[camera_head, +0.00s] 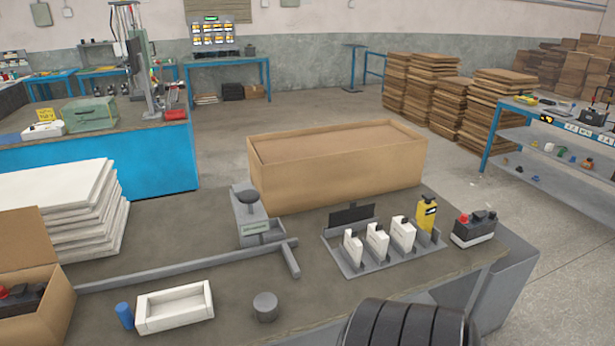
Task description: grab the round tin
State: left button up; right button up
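The round tin (265,307) is a small grey cylinder with a flat top. It stands upright on the brown workbench (215,272) near the front edge, to the right of a white open tray (175,308). There is a gap between the tin and the tray, and nothing touches the tin. Neither of my grippers shows in this view.
A blue cylinder (124,315) stands left of the tray. A grey rail (180,267) runs behind it, with a short bar (291,261) at its right end. A rack of white batteries (376,241) stands right, and a large cardboard box (340,172) behind.

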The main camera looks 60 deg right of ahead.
aim_at(266, 304)
jog(key=z, duration=1.65)
